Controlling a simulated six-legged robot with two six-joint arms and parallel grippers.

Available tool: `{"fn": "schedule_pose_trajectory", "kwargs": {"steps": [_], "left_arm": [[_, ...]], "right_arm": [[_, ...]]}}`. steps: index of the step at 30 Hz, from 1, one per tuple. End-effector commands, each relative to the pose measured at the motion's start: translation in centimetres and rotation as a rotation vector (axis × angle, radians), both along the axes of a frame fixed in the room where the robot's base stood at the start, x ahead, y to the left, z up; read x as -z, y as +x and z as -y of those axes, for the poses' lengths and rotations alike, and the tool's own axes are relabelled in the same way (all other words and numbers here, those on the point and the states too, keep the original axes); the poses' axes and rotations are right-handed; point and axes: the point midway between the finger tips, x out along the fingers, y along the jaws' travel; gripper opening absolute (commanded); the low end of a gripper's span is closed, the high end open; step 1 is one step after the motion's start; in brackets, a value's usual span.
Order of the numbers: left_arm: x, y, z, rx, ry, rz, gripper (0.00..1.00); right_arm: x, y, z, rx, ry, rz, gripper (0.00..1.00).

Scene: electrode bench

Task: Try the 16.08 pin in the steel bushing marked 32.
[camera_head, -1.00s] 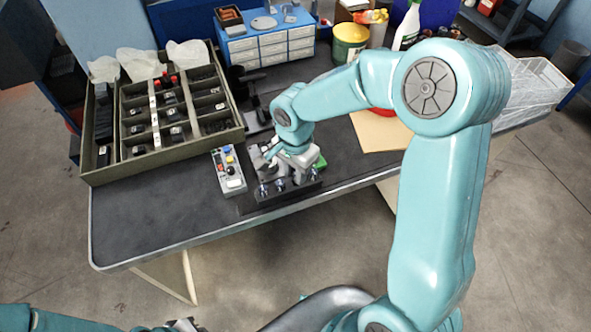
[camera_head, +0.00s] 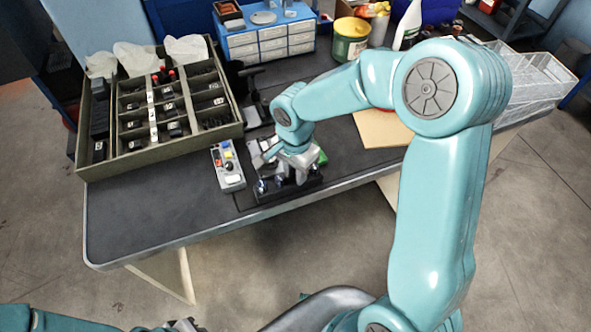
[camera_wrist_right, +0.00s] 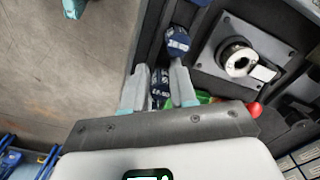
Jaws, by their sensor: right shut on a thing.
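My right gripper (camera_head: 298,178) is over the black pin rack (camera_head: 268,200) at the bench's front edge. In the right wrist view its fingers (camera_wrist_right: 160,90) are shut on a dark blue pin handle (camera_wrist_right: 159,90) with white lettering too small to read. Another blue-topped pin (camera_wrist_right: 178,41) stands beyond it. A steel bushing (camera_wrist_right: 238,55) sits in a grey square plate, apart from the gripper, with a white tag (camera_wrist_right: 264,73) whose marking I cannot read. Whether the held pin is still in the rack is hidden. My left gripper (camera_head: 185,325) barely shows at the bottom edge.
A control box (camera_head: 228,170) with coloured buttons lies left of the rack. A large compartment tray (camera_head: 160,150) fills the bench's left side. Blue drawers (camera_head: 270,45), a green-yellow tin (camera_head: 349,40) and a bottle (camera_head: 408,28) stand behind. The front left bench top is clear.

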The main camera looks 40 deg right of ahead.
Motion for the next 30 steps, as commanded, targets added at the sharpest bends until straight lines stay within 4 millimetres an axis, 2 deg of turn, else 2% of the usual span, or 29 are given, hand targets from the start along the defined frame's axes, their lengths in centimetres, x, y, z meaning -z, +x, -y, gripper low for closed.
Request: {"fn": "schedule_pose_trajectory", "kwargs": {"steps": [8, 9, 11, 12, 24, 26, 30], "left_arm": [[0.7, 0.0, 0.0, 0.000, 0.000, 0.000, 0.00], [0.7, 0.0, 0.0, 0.000, 0.000, 0.000, 0.00], [0.6, 0.0, 0.0, 0.000, 0.000, 0.000, 0.00], [0.6, 0.0, 0.0, 0.000, 0.000, 0.000, 0.00], [0.6, 0.0, 0.0, 0.000, 0.000, 0.000, 0.00], [0.5, 0.0, 0.0, 0.000, 0.000, 0.000, 0.00], [0.3, 0.0, 0.0, 0.000, 0.000, 0.000, 0.00]], "right_arm": [[0.7, 0.0, 0.0, 0.000, 0.000, 0.000, 0.00], [0.6, 0.0, 0.0, 0.000, 0.000, 0.001, 0.33], [0.6, 0.0, 0.0, 0.000, 0.000, 0.001, 0.52], [0.6, 0.0, 0.0, 0.000, 0.000, 0.001, 0.56], [0.4, 0.0, 0.0, 0.000, 0.000, 0.001, 0.56], [-0.1, 0.1, 0.0, 0.001, 0.000, 0.002, 0.56], [-2.6, 0.1, 0.0, 0.000, 0.000, 0.006, 0.56]]}}
